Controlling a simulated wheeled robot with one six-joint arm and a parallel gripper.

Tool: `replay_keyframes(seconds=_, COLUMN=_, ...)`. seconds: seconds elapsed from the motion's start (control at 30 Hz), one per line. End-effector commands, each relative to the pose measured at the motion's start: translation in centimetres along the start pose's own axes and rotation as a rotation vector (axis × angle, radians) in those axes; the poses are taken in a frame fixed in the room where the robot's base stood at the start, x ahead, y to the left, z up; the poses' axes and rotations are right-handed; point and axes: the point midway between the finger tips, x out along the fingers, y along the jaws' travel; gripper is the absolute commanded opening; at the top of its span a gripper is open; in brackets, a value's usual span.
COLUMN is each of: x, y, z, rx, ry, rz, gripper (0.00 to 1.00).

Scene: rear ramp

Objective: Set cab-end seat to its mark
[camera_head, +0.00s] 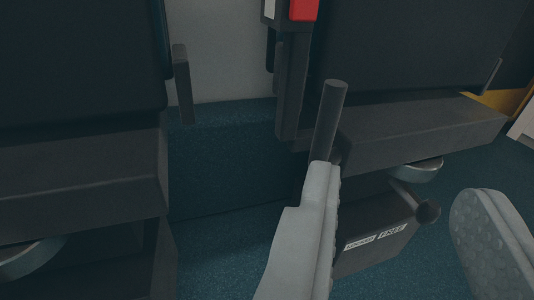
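Two dark seats show, one at left (80,165) and one at right (415,138); I cannot tell which is the cab-end seat. Under the right seat is a dark box (375,243) with white labels that appear to read LOCKED and FREE. A dark lever with a round knob (428,211) sticks out above the FREE label. My gripper (400,190) is open, its pale fingers wide apart. The knob shows between the fingers in the picture; no contact is visible. No mark for the seat is clearly in view.
A grey upright bar (329,115) stands right at the left finger's tip; I cannot tell if they touch. A dark post (290,90) with a red part (304,9) rises behind it. Blue carpet (225,240) lies clear between the seats.

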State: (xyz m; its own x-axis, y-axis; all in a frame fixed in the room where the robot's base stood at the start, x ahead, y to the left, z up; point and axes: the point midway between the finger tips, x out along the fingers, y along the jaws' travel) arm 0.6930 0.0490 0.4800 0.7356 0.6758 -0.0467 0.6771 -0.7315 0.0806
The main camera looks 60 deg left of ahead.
Motion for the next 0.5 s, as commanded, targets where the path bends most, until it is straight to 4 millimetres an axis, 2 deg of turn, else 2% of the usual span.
replay_keyframes(seconds=0.03, x=-0.3, y=-0.6, z=1.2, rx=0.021, ry=0.007, rz=-0.010, gripper=0.37)
replay_keyframes(seconds=0.2, x=-1.1, y=-1.9, z=3.4, rx=0.066, ry=0.037, rz=-0.035, gripper=0.37)
replay_keyframes(seconds=0.37, x=-1.2, y=-2.3, z=4.0, rx=0.080, ry=0.048, rz=-0.043, gripper=0.37)
replay_keyframes(seconds=0.5, x=-0.2, y=-2.4, z=4.0, rx=0.079, ry=0.050, rz=-0.046, gripper=0.37)
